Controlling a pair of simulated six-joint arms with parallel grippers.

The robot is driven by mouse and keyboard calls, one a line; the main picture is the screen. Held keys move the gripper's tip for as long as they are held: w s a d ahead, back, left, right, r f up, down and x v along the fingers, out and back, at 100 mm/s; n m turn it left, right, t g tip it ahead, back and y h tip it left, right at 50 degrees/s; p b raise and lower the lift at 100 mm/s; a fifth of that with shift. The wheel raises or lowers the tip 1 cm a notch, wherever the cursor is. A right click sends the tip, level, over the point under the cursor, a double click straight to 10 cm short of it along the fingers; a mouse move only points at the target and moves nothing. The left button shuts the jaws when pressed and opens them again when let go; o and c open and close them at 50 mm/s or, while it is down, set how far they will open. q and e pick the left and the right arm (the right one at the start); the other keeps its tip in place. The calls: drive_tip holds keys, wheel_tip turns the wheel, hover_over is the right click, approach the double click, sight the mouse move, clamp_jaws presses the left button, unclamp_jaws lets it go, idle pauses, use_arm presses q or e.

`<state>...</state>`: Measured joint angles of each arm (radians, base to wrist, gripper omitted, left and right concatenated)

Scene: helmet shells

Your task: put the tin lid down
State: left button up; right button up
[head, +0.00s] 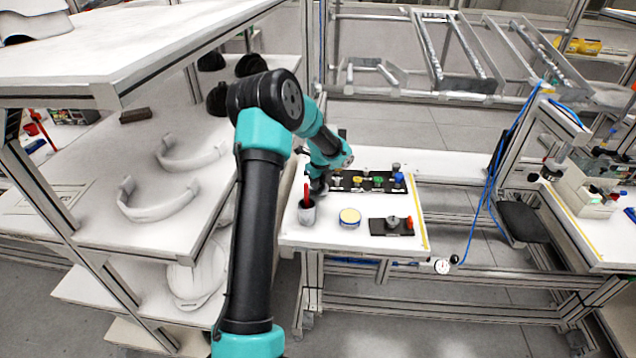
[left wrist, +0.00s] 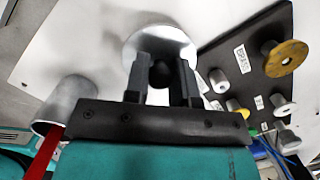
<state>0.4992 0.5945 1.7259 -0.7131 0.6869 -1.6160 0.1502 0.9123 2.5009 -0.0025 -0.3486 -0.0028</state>
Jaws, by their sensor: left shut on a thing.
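The tin lid (left wrist: 160,38) is a round silver-grey disc with a dark knob in the left wrist view. My left gripper (left wrist: 162,72) is shut on that knob, with one finger on each side. In the head view my left gripper (head: 318,187) is at the left part of the small white table, behind the grey cup; the lid is mostly hidden there. An open-looking round tin (head: 350,217) with a pale yellow top stands on the table in front and to the right of the gripper. I cannot tell whether the lid touches the tabletop. My right gripper is not in view.
A grey cup (head: 307,214) with a red stick stands close to my left gripper. A dark labelled board (head: 370,187) with several small parts lies at the back. A dark plate (head: 385,229) with a grey knob lies front right. White shelves (head: 100,200) stand left.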

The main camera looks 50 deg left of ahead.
sight(321, 190)
use_arm(q)
drive_tip(key=shift+f, duration=0.55)
drive_tip(key=o, duration=0.9)
wheel_tip(321, 190, up, 13)
drive_tip(key=d, duration=0.1)
drive_tip(key=shift+d, duration=0.4)
idle(0.5)
